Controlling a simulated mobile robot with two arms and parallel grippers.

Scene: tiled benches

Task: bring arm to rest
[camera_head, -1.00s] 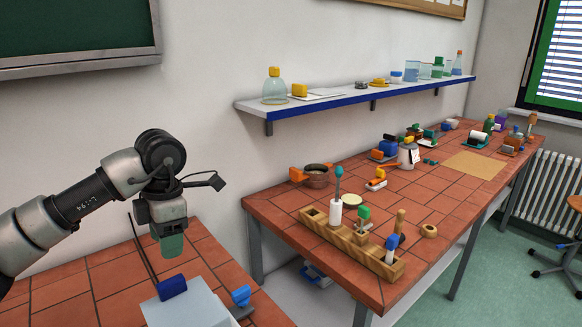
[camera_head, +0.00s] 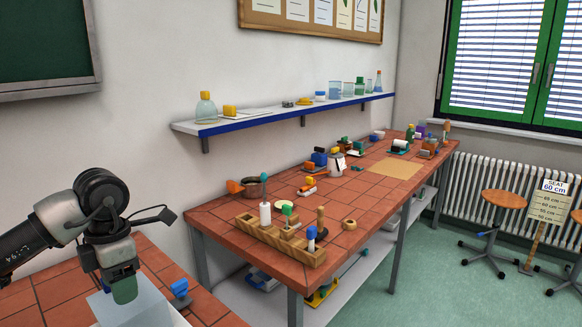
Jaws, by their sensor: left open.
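My left arm comes in from the left, and its left gripper (camera_head: 122,286) points down over the near-left tiled bench (camera_head: 48,290). It is just above or in front of a pale grey-blue box (camera_head: 150,305); I cannot tell whether they touch. The gripper's fingertips are greenish and hold nothing that I can see. My right gripper is not in view.
A second tiled bench (camera_head: 375,208) bears a wooden rack (camera_head: 262,237) with several tools. A blue-handled item (camera_head: 180,289) lies by the box. A wall shelf (camera_head: 290,112) holds glassware. Stools (camera_head: 503,199) and a sign (camera_head: 548,202) stand right. Green floor (camera_head: 425,285) is open.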

